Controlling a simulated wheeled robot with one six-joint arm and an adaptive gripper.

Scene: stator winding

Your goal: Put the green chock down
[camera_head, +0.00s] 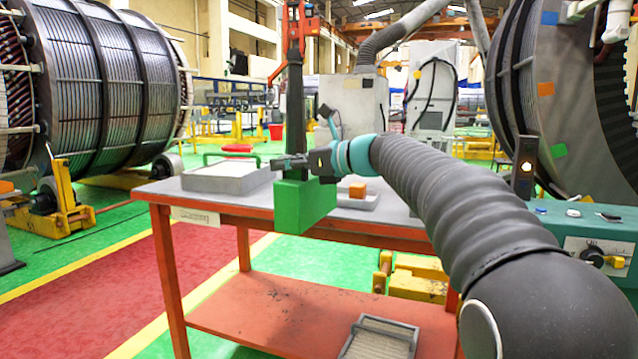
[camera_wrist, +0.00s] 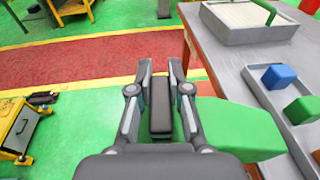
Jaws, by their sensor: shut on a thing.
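The green chock (camera_head: 303,205) is a bright green block in front of the table's near edge, in line with the tabletop in the head view. In the wrist view it (camera_wrist: 240,128) shows to the right of my fingers. The chock appears off the table surface; the exact gap is hard to tell. The red-framed table (camera_head: 400,215) has a grey top.
A grey box with a green handle (camera_head: 225,182) stands on the table's left. A grey tray (camera_wrist: 262,85) holds a blue block (camera_wrist: 278,76), a green block (camera_wrist: 301,109) and an orange block (camera_head: 357,190). A slatted tray (camera_head: 380,338) lies on the lower shelf (camera_head: 270,310).

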